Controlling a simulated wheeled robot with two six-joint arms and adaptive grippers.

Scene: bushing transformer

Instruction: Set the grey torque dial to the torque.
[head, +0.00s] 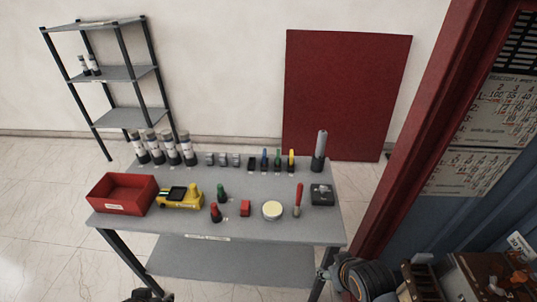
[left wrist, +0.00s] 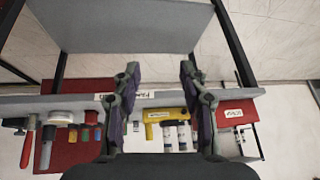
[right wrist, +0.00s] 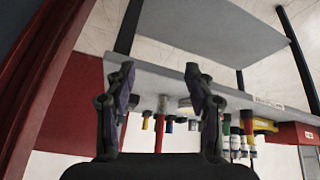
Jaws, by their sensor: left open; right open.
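A small dark grey square box (head: 321,194) lies at the right end of the grey table (head: 290,225); a dial on it is too small to make out. A yellow tool (head: 180,198) with a dark top lies near the red bin; it also shows in the left wrist view (left wrist: 160,114). I cannot tell for certain which thing carries the grey torque dial. My left gripper (left wrist: 160,72) is open and empty, with the table edge behind its fingers. My right gripper (right wrist: 160,72) is open and empty, also facing the table edge. Neither touches anything.
The table holds a red bin (head: 124,194), several bushings (head: 172,149), a red-handled tool (head: 298,198), a round pale tin (head: 272,210) and a tall grey cylinder (head: 319,152). A shelf rack (head: 122,73) stands behind left. A red cabinet frame (head: 425,120) rises at right.

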